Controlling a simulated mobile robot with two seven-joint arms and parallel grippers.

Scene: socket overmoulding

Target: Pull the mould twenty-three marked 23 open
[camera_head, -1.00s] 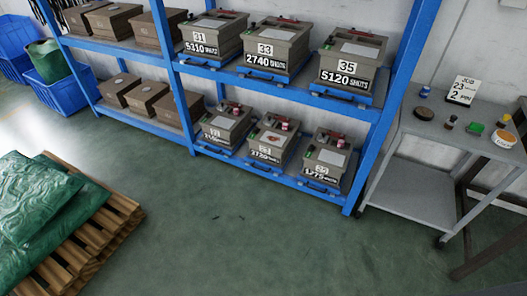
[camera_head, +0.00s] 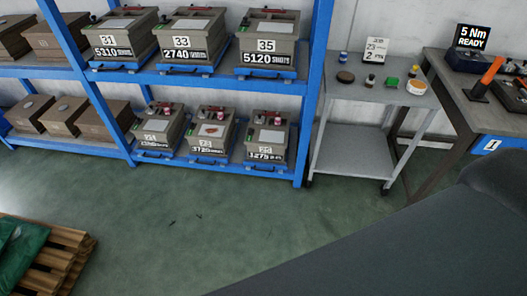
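Three grey-brown moulds sit side by side on blue trays on the rack's lower shelf: a left one (camera_head: 158,128), a middle one (camera_head: 207,141) and a right one (camera_head: 266,139). Their number plates are small and blurred; the middle one seems to read 23, but I cannot be sure. The middle mould has a reddish-brown mark on its pale top plate, and a small red and white object stands at its back. All three look seated on the shelf. Neither of my grippers is in view.
The upper shelf of the blue rack (camera_head: 323,60) holds moulds 31 (camera_head: 124,38), 33 (camera_head: 186,38) and 35 (camera_head: 268,40). A grey cart (camera_head: 345,146) carries a job card (camera_head: 375,50) reading 23. A workbench (camera_head: 455,100) stands right. Green floor in front is clear; a pallet (camera_head: 55,262) lies left.

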